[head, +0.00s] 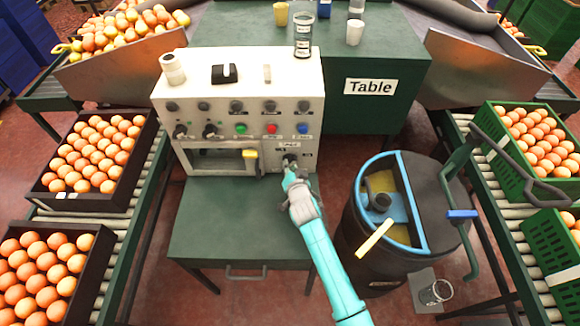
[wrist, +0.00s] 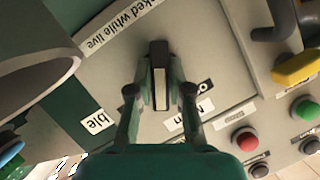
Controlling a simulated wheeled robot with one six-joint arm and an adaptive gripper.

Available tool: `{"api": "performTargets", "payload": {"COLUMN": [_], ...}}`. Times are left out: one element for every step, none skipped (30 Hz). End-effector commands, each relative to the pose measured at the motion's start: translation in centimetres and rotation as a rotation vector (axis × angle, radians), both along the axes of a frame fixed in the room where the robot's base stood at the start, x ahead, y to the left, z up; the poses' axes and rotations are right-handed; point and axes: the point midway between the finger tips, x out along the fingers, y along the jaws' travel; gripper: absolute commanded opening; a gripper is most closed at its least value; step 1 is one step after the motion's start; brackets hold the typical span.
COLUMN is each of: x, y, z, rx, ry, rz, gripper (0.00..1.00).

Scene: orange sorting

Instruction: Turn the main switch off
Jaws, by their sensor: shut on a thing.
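The main switch is a black rotary knob with a pale stripe (wrist: 160,85) on the front of the cream control panel (head: 215,92). In the wrist view it stands upright in the picture between my two fingers. My gripper (wrist: 160,92) is shut on the knob, one fingertip on each side. In the head view my gripper (head: 291,172) reaches the panel's lower right corner and largely hides the switch. A partly hidden label sits beside the knob in the wrist view.
Green (head: 241,128), red (head: 271,128) and blue (head: 303,128) buttons sit above the switch. A yellow-tipped handle (head: 250,154) is to its left. A dark barrel (head: 352,215) stands close right of my arm. Crates of oranges (head: 117,197) line both sides.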

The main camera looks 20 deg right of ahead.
Motion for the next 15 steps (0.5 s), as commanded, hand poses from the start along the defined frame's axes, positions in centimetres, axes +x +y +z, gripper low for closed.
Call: {"api": "performTargets", "payload": {"x": [0.02, 0.02, 0.02, 0.01, 0.00, 0.01, 0.01, 0.01, 0.02, 0.02, 0.03, 0.04, 0.03, 0.03, 0.03], "y": [0.07, 0.08, 0.10, 0.11, 0.12, 0.13, 0.09, 0.09, 0.10, 0.11, 0.13, 0.14, 0.13, 0.12, 0.10], "z": [0.05, 0.04, 0.03, 0.03, 0.01, 0.01, 0.00, 0.00, 0.00, -0.01, 0.01, 0.01, -0.01, -0.01, 0.00], "rx": [-0.044, -0.071, -0.104, -0.131, -0.157, -0.190, -0.215, -0.237, -0.268, -0.290, -0.309, -0.336, -0.355, -0.372, -0.394], "ry": [0.014, 0.023, 0.034, 0.043, 0.052, 0.062, 0.071, 0.078, 0.088, 0.095, 0.101, 0.110, 0.116, 0.122, 0.129], "rz": [0.001, 0.000, 0.001, 0.001, 0.001, 0.002, 0.001, 0.001, 0.001, 0.001, 0.001, 0.002, 0.001, 0.000, 0.001], "gripper": [0.00, 0.00, 0.00, 0.00, 0.00, 0.00, 0.00, 0.00, 0.00, 0.00, 0.00, 0.00, 0.00, 0.00, 0.00]}}
